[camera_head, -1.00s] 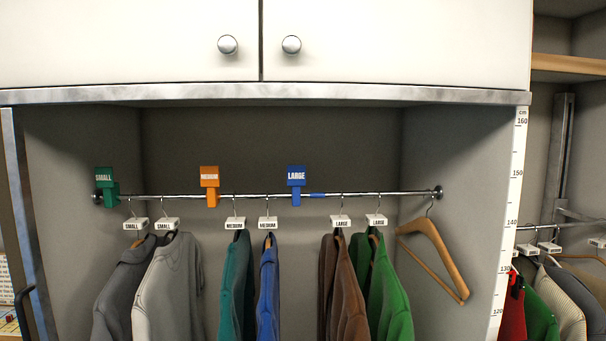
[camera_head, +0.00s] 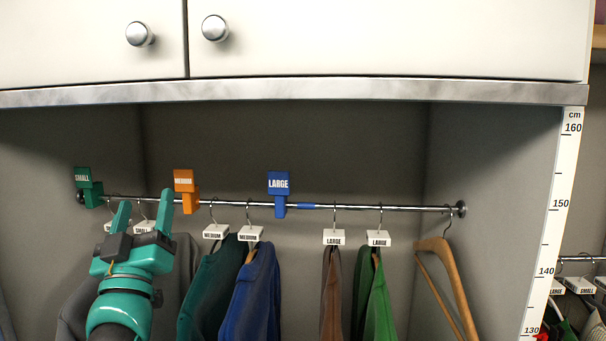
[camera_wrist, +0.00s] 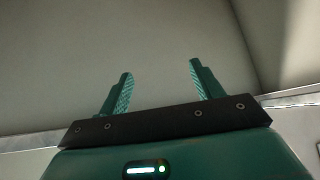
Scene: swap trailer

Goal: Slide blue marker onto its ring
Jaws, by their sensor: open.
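The blue LARGE marker (camera_head: 279,191) hangs upright on the metal rail (camera_head: 390,208). The blue ring (camera_head: 307,206) is a short band on the rail just to the right of the marker, with a small gap between them. My gripper (camera_head: 144,208) is open and empty, pointing up at the left in front of the SMALL-tagged garments, well left of the blue marker. In the wrist view its two fingers (camera_wrist: 160,88) stand apart with only bare cabinet surface behind them.
The orange MEDIUM marker (camera_head: 185,187) and green SMALL marker (camera_head: 86,186) sit farther left on the rail. Tagged garments hang below, including a blue one (camera_head: 254,295) and a green one (camera_head: 372,300). An empty wooden hanger (camera_head: 440,270) hangs at the right. Cabinet doors (camera_head: 400,40) are above.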

